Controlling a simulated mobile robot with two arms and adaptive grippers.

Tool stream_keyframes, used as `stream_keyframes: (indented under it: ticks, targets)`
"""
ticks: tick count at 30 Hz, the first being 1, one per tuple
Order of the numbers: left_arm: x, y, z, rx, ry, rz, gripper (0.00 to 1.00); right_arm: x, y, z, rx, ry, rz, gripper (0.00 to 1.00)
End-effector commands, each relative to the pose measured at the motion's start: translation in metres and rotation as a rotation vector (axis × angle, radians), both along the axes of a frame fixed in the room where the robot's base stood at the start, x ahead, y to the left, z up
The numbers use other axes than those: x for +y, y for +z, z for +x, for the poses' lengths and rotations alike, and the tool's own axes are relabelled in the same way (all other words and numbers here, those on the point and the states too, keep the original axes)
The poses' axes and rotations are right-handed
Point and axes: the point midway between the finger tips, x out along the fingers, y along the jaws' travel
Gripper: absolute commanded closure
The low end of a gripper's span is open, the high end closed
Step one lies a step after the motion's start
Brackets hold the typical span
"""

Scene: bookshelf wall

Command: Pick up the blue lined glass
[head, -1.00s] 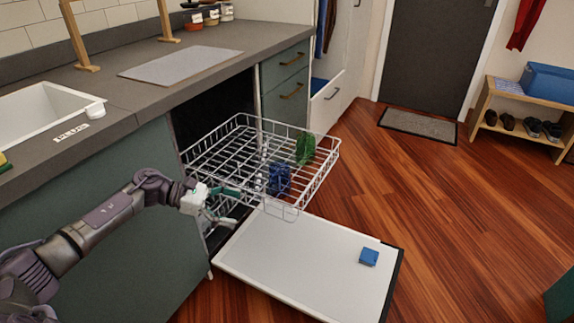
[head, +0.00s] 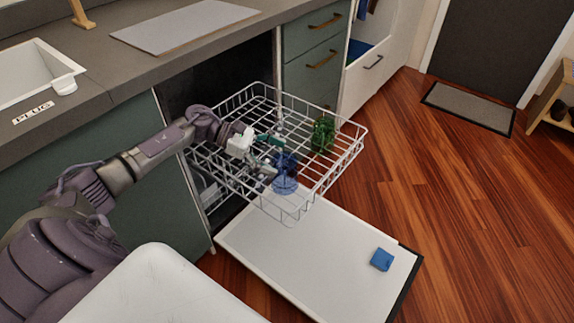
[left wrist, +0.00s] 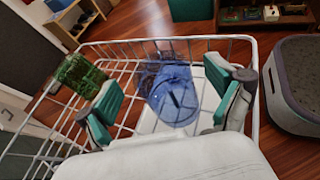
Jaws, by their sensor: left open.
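A clear blue glass (head: 285,184) is in the front part of the dishwasher's pulled-out wire rack (head: 333,184). A darker blue, patterned glass shape (left wrist: 150,72) shows just behind it in the left wrist view, partly overlapped; I cannot tell clearly which has the lines. My left gripper (head: 268,155) is open over the rack, close to the blue glasses. In the left wrist view the clear blue glass (left wrist: 173,96) appears between the two spread teal-padded fingers; contact is not visible. My right gripper is not in view.
A green glass (head: 322,134) stands in the rack to the right. The lowered dishwasher door (head: 310,265) lies below, with a blue block (head: 382,259) on it. The counter (head: 120,75) and sink (head: 35,80) are on the left. Wooden floor is open on the right.

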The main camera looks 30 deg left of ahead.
Motion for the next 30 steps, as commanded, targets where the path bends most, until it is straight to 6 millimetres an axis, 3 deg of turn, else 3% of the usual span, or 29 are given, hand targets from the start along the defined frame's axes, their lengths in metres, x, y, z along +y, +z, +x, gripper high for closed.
stream_keyframes:
  ticks: [10, 18, 30]
  targets:
    - [-0.040, -0.016, 0.016, -0.001, -0.001, -0.003, 0.07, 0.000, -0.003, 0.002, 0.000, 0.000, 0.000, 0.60]
    - [-0.043, -0.018, 0.017, 0.000, 0.001, 0.000, 0.09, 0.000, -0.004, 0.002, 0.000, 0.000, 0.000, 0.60]
    - [-0.043, -0.019, 0.017, 0.000, 0.000, 0.000, 0.75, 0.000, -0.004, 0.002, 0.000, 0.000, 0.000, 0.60]
